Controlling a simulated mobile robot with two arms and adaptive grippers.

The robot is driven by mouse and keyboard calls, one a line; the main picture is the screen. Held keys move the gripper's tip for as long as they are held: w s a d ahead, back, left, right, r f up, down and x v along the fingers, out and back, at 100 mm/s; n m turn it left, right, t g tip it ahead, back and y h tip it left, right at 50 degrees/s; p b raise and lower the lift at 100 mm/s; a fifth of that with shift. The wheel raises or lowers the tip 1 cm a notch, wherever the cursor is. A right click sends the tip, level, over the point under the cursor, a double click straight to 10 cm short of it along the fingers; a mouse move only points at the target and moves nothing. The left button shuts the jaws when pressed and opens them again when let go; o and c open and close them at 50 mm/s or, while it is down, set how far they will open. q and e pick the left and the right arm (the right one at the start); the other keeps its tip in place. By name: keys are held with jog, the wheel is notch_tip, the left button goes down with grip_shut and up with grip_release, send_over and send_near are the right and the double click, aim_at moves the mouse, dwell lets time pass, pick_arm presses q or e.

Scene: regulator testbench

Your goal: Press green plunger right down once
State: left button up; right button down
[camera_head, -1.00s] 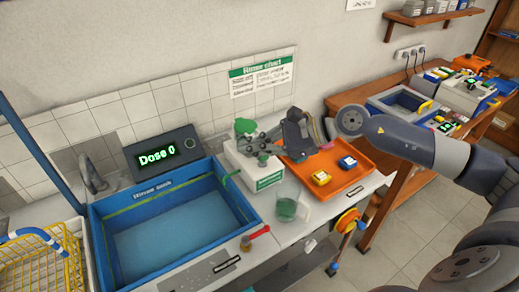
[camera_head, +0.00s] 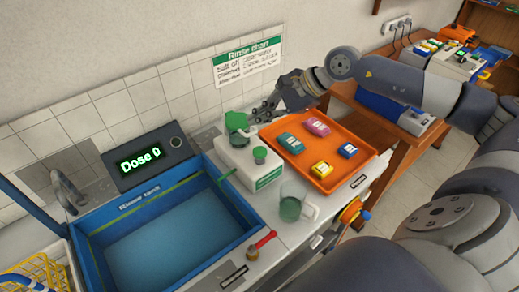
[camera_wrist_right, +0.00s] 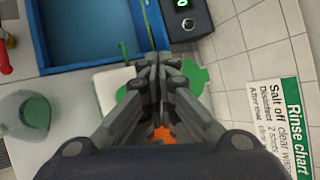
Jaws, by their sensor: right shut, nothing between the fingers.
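The white dispenser box (camera_head: 240,165) stands right of the rinse tank. A green plunger head (camera_head: 236,122) sits on top of it, with a smaller green cap (camera_head: 260,154) nearer the front. My right gripper (camera_head: 256,116) is shut and empty, its tips close to the right side of the plunger head; I cannot tell whether they touch. In the right wrist view the shut fingertips (camera_wrist_right: 155,65) overlap the green plunger head (camera_wrist_right: 192,76) and partly hide it. The display (camera_head: 150,157) reads "Dose 0". My left gripper is not in view.
The blue rinse tank (camera_head: 240,212) lies left of the dispenser. An orange tray (camera_head: 345,138) with several coloured blocks is at its right. A beaker (camera_head: 292,203) with green liquid stands in front, near a red-handled valve (camera_head: 262,243). The tiled wall rises behind.

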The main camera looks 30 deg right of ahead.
notch_tip(320, 180, down, 4)
jog(key=shift+f+b, duration=0.1)
jog(key=shift+b, duration=0.85)
jog(key=b, duration=0.3)
send_over(260, 153)
notch_tip(260, 153, down, 4)
jog(key=shift+f, duration=0.15)
jog(key=shift+f+b, duration=0.2)
jog(key=shift+b, duration=0.15)
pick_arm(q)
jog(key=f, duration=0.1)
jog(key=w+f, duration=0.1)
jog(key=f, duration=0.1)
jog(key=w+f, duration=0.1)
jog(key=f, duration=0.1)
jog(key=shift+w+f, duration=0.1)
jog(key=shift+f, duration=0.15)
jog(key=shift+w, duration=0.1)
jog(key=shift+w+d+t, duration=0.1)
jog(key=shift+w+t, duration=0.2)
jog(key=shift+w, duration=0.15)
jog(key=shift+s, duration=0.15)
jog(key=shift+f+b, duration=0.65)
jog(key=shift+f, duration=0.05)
pick_arm(e)
jog(key=shift+f, duration=0.35)
